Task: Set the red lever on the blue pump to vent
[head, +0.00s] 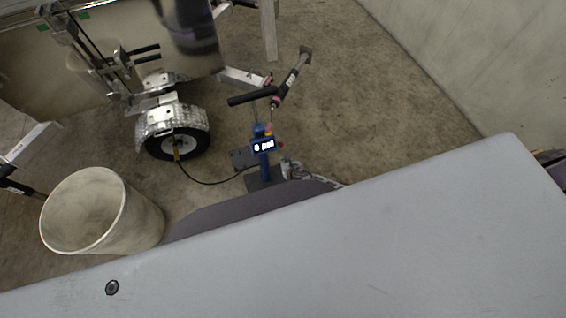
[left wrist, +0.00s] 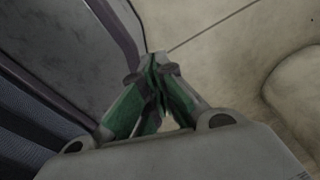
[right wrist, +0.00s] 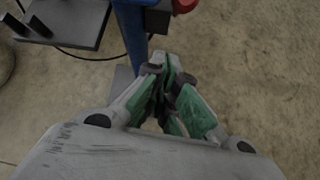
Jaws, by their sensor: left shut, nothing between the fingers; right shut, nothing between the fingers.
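The blue pump (head: 263,154) stands on the floor right of the trailer wheel, upright, with a lit display reading 0 psi. A small red part (head: 281,144), seemingly the red lever, sticks out on its right side; its setting is too small to read. In the right wrist view the blue pump body (right wrist: 131,35) is at the top, with a red rounded end (right wrist: 184,5) cut by the top edge. My right gripper (right wrist: 164,62) is shut and empty, just below and apart from the red part. My left gripper (left wrist: 157,62) is shut and empty, away from the pump.
A trailer wheel (head: 178,142) stands left of the pump, with a black hose (head: 210,183) running between them. A pale bin (head: 135,222) stands at left. The pump's black T-handle (head: 252,97) rises above it. Open floor (head: 400,110) lies to the right, before a wall.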

